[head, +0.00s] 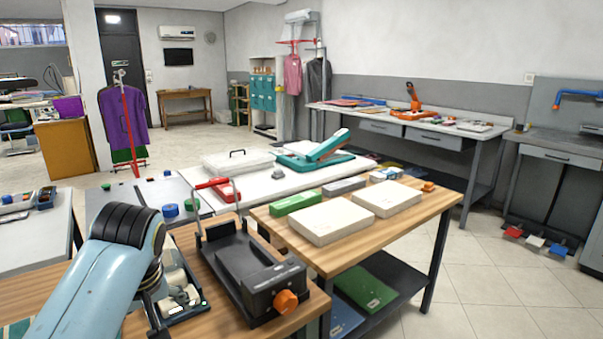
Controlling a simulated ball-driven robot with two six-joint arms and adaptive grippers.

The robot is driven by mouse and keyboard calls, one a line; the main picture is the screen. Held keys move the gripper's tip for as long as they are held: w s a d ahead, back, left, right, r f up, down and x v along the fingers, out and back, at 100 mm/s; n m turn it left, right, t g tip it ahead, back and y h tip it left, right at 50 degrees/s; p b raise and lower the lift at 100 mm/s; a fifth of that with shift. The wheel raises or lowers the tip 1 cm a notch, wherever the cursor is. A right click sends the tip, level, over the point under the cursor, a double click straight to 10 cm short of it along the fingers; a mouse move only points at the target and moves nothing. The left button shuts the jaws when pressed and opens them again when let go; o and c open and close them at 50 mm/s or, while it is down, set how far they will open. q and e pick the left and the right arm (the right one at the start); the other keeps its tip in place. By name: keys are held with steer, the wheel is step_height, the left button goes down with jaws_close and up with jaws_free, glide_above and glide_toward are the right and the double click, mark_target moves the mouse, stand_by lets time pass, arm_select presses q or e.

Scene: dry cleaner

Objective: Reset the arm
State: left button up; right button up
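My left arm (95,285), light blue with a black banded joint, comes in from the lower left over the near wooden table. Its gripper cannot be made out in the head view. My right arm and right gripper are out of view. Beside my arm, on the near table, stands a black device (245,268) with an orange knob (287,302) and a raised metal bar with a red grip (212,183). A small tray with grey and white pieces (180,290) lies between my arm and this device, partly hidden by the arm.
A wooden table (393,228) at centre right holds two whitish blocks (335,222), a green box (297,202) and a grey box. Behind it, a white table bears a teal press (318,153) with its lid raised. Open tiled floor (480,270) lies at right.

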arm_select(q)
steer(key=s+a+f+m+g+b, duration=0.1)
steer(key=s+f+b, duration=0.2)
steer(key=s+f, duration=0.6)
steer(key=s+a+f+m+g+b, duration=0.15)
steer(key=s+f, duration=0.35)
steer(key=f, duration=0.7)
steer(key=s+a+f+g+b, duration=0.15)
steer(key=s+f+b, duration=0.25)
steer(key=s+f, duration=0.5)
steer(key=s+a+f+m+t+h+b, duration=0.1)
steer(key=s+f+m+b, duration=0.3)
steer(key=s+f, duration=1.9)
steer(key=shift+s+a+m+t+h+b, duration=0.25)
steer(key=shift+s+m+t+h+b, duration=0.1)
steer(key=shift+m+h, duration=0.25)
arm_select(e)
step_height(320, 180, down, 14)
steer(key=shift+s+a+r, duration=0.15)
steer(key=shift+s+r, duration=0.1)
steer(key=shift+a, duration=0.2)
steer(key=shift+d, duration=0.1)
